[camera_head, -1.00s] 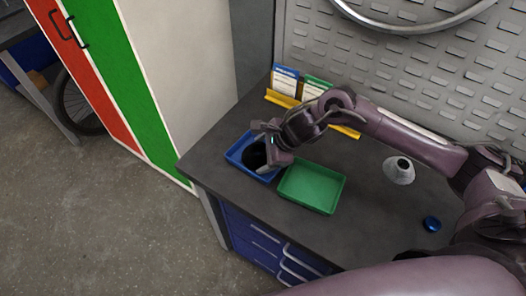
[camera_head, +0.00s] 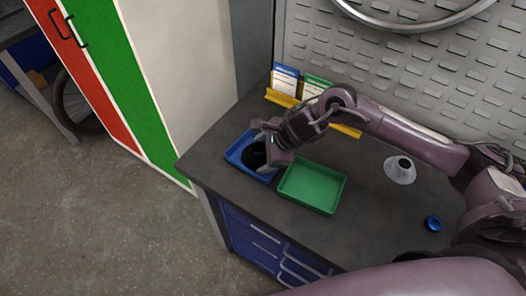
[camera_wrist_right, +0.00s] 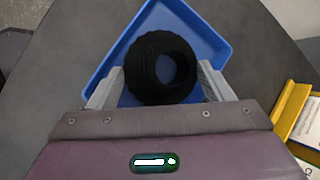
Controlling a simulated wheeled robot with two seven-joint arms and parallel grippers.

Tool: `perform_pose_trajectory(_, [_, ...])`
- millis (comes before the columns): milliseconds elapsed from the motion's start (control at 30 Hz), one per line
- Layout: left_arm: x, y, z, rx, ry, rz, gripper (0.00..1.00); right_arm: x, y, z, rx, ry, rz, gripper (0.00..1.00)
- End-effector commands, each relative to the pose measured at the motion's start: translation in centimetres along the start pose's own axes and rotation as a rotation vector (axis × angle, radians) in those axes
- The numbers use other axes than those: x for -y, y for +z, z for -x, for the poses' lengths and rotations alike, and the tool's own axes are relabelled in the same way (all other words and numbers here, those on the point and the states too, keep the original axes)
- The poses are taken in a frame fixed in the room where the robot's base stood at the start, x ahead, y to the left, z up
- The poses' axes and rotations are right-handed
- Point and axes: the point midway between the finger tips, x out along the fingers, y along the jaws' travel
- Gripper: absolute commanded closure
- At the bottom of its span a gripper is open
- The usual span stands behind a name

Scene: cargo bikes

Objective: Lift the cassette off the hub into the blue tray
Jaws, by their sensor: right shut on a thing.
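The cassette (camera_wrist_right: 145,62) is a black, ribbed ring with a round hole. It lies between the two fingers of my right gripper (camera_wrist_right: 160,88), which is shut on it. In the right wrist view the cassette is over the blue tray (camera_wrist_right: 215,42); I cannot tell whether it touches the tray floor. In the head view the right gripper (camera_head: 268,150) is at the blue tray (camera_head: 236,157), with the dark cassette (camera_head: 253,156) partly hidden by it. The hub (camera_head: 399,170) seems to be the pale cone-shaped piece on the bench at the right. My left gripper is not in view.
A green tray (camera_head: 313,188) stands right beside the blue tray. A small blue ring (camera_head: 433,223) lies near the bench's right side. A yellow rack (camera_head: 283,98) with cards stands at the back, before the grey panel. Bench (camera_head: 365,215) between green tray and hub is clear.

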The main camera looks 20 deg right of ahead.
Motion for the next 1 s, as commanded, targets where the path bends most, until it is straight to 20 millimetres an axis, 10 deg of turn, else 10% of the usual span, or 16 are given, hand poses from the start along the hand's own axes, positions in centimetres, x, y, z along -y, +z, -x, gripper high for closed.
perform_pose_trajectory(767, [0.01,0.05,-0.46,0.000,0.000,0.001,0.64,-0.05,-0.10,-0.24,0.001,-0.001,0.000,0.75])
perform_pose_trajectory(800, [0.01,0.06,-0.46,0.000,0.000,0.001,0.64,-0.06,-0.11,-0.24,0.001,-0.001,0.000,0.24])
perform_pose_trajectory(1000, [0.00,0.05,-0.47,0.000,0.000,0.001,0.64,-0.18,-0.18,-0.31,-0.001,0.002,0.001,0.01])
